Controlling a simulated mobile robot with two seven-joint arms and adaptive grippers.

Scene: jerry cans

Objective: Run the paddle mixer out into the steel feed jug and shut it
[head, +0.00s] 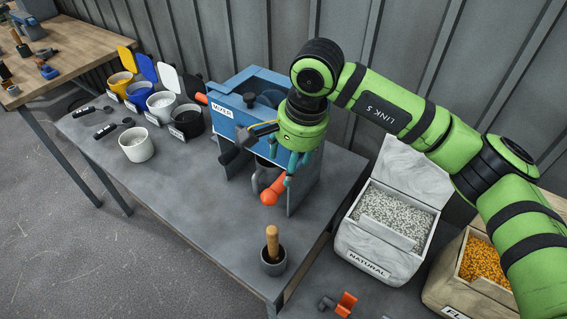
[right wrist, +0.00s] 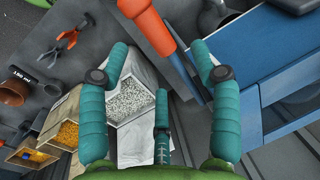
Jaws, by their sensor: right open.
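The blue paddle mixer (head: 235,120) with a MIXER label stands on grey legs on the table. An orange-red lever (head: 270,192) hangs at its front right; it also shows in the right wrist view (right wrist: 150,27). A grey vessel (head: 262,176) sits partly hidden under the mixer, behind the lever; I cannot tell surely that it is the steel jug. My right gripper (head: 288,165) is open, its teal fingers close beside the lever. In the right wrist view the lever passes near the fingertips (right wrist: 160,65); contact is unclear. My left gripper is out of view.
A grey pot with a wooden handle (head: 273,260) stands at the table's front. A white pellet cup (head: 137,146) and several lidded pots (head: 188,122) are left of the mixer. The NATURAL bin (head: 375,250) is to the right. The table's front left is clear.

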